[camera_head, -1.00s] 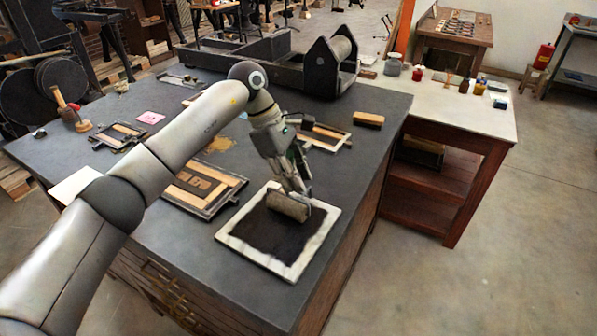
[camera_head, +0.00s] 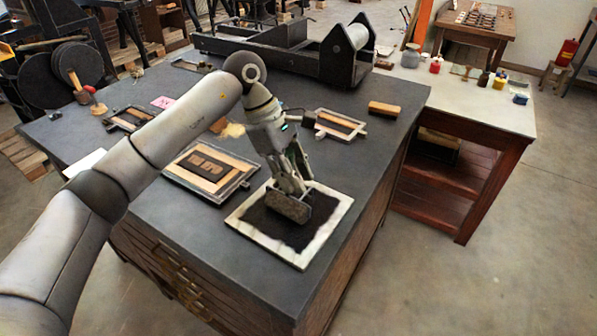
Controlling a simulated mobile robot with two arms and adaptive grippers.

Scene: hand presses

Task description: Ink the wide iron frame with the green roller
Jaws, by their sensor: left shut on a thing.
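My left gripper (camera_head: 291,185) points down over the white-edged ink slab (camera_head: 328,224) and is shut on a roller. The roller's drum (camera_head: 288,207) looks grey-brown and lies over the black ink patch; I cannot tell whether it touches. The gripper hides the roller's handle, and I see no clear green on it. The largest iron frame (camera_head: 241,182), which seems the wide one, lies left of the slab with wood strips and dark type inside. A smaller frame (camera_head: 340,124) lies behind the slab and another (camera_head: 130,118) at the far left. My right gripper is not in view.
The dark cabinet top (camera_head: 190,220) carries all this. A black press bed with a cylinder (camera_head: 345,55) stands at the back. A wooden block (camera_head: 384,108) lies at the right. A side table (camera_head: 460,105) holds ink jars. My left arm crosses above the cabinet's left side.

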